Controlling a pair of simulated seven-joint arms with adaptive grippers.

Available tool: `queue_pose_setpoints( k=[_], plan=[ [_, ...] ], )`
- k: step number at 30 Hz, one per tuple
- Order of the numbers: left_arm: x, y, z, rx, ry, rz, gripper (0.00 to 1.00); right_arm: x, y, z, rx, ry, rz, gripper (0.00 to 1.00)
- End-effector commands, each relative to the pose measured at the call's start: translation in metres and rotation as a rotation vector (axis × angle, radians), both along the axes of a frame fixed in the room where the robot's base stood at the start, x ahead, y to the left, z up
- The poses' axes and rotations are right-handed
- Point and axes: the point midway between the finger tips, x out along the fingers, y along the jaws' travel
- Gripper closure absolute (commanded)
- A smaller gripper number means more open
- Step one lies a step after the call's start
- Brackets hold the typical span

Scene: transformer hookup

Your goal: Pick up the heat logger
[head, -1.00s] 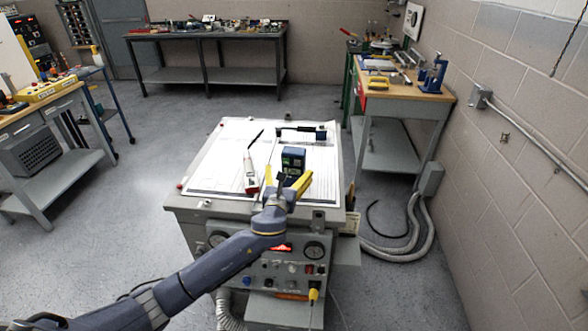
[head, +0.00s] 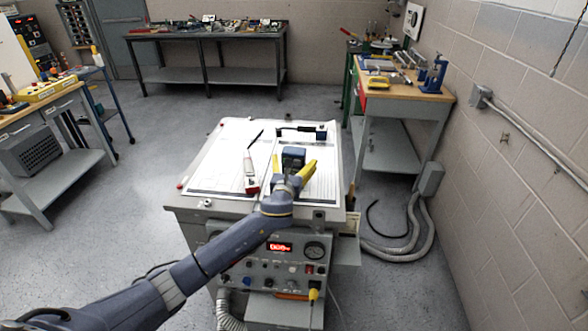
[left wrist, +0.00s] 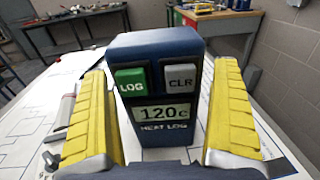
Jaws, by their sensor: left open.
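The heat logger (head: 293,155) is a dark blue box standing upright on the white diagram sheet on top of the grey cabinet. In the left wrist view the heat logger (left wrist: 158,48) faces me, with a green LOG button, a grey CLR button, a display reading 120 C and the label HEAT LOG. My left gripper (head: 293,172) is open at the logger's near side. Its yellow fingers stand on either side of the logger, with a visible gap at each side. My right gripper is in neither view.
A red and white tool (head: 251,178) lies left of the logger, with a dark stick (head: 256,138) beyond it. A black-handled device (head: 303,132) lies behind the logger. The left part of the sheet (head: 215,168) is clear. The cabinet's front carries gauges and knobs.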

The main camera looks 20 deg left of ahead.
Motion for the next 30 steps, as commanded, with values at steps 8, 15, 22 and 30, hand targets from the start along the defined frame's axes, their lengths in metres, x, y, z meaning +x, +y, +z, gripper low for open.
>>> queue_pose_setpoints(
  k=[8,15,22,30],
  plan=[
    [-0.0003,0.0002,0.0000,0.001,0.000,0.000,0.29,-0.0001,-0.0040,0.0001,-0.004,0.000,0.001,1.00],
    [-0.0004,0.0002,-0.0001,0.001,0.000,0.000,0.57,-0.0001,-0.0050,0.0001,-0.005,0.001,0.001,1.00],
    [-0.0003,0.0002,0.0007,0.001,-0.001,0.000,0.69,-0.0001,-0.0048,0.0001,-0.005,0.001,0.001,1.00],
    [-0.0001,0.0005,0.0069,0.001,-0.003,0.001,0.69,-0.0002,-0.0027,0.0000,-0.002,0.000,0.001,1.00]
  ],
)
